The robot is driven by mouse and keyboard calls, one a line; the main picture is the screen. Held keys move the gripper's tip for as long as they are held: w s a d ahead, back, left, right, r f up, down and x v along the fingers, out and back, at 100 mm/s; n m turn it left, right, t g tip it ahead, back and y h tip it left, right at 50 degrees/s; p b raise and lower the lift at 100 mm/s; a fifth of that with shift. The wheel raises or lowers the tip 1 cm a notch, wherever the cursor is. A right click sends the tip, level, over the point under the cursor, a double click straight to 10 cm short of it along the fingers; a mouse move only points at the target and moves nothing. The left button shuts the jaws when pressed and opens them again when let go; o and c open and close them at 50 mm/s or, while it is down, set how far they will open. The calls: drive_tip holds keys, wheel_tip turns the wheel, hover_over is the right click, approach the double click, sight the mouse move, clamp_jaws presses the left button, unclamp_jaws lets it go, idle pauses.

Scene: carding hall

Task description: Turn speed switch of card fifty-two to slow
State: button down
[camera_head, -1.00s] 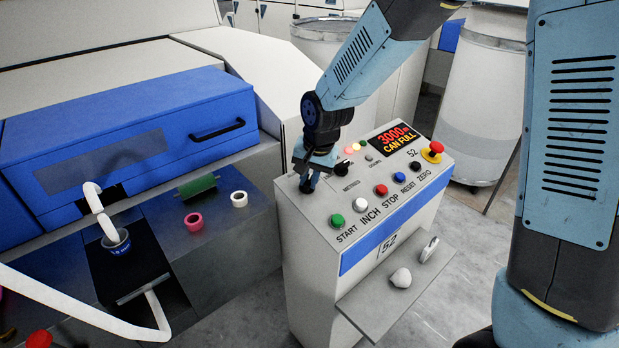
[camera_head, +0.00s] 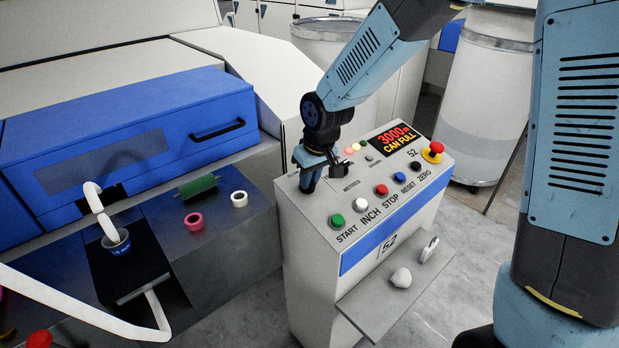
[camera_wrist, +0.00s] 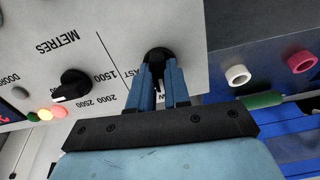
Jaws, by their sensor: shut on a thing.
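The control box of card fifty-two (camera_head: 290,205) has a sloped grey top panel with a red and yellow display reading "3000 m CAN FULL" (camera_head: 394,140). My gripper (camera_head: 308,184) points down at the panel's left end. In the wrist view its two blue fingers (camera_wrist: 161,78) are shut on a black speed switch knob (camera_wrist: 158,54). Part of "FAST" shows left of the fingers, and a "W" shows between them. The rest of the lettering is hidden, and the way the knob points cannot be told. In the head view my gripper hides the knob.
A METRES knob (camera_wrist: 70,86) sits close beside my gripper. START (camera_head: 337,220), INCH, STOP, RESET and ZERO buttons line the front. A red emergency button (camera_head: 436,147) is at the right. Pink (camera_head: 194,222) and white rings lie on the dark surface at left.

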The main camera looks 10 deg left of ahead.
drive_tip(key=shift+n, duration=0.6)
drive_tip(key=c, duration=1.1)
unclamp_jaws()
drive_tip(key=shift+r, duration=0.1)
drive_tip(key=v, duration=1.3)
drive_tip(key=shift+d+r, duration=0.1)
drive_tip(key=shift+r, duration=0.15)
